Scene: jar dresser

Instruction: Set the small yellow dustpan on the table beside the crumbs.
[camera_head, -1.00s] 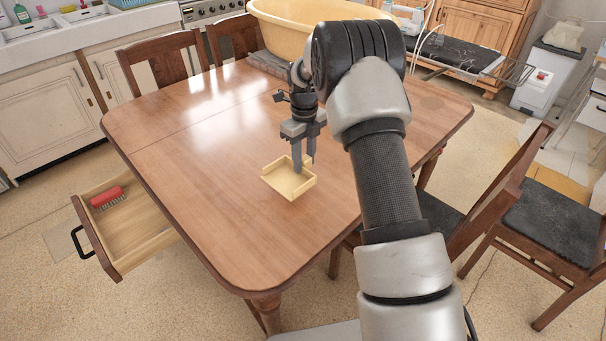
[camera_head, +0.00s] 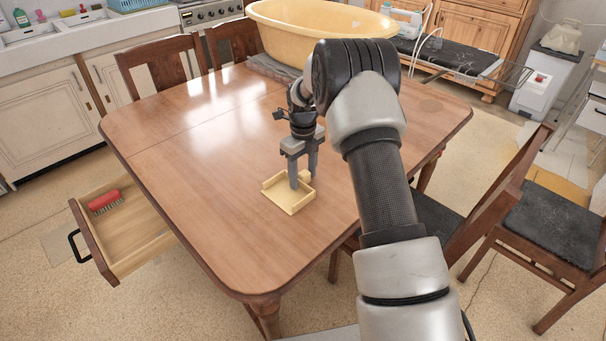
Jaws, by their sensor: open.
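The small yellow dustpan (camera_head: 286,202) sits on the wooden table (camera_head: 205,180), left of my arm, with its open side toward the lower left. My gripper (camera_head: 303,179) points down over the dustpan's rear part. Its two fingers are apart, with a bit of yellow showing between them. The fingers hide part of the dustpan's back edge, and I cannot tell whether they touch it. I cannot make out separate crumbs; a faint brownish patch (camera_head: 432,104) lies on the table's far right part.
A large yellow tub (camera_head: 300,35) stands at the table's far edge. An open drawer (camera_head: 140,240) at the left holds a red brush (camera_head: 104,202). Dark chairs (camera_head: 550,225) stand at the right. The table's left and front parts are clear.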

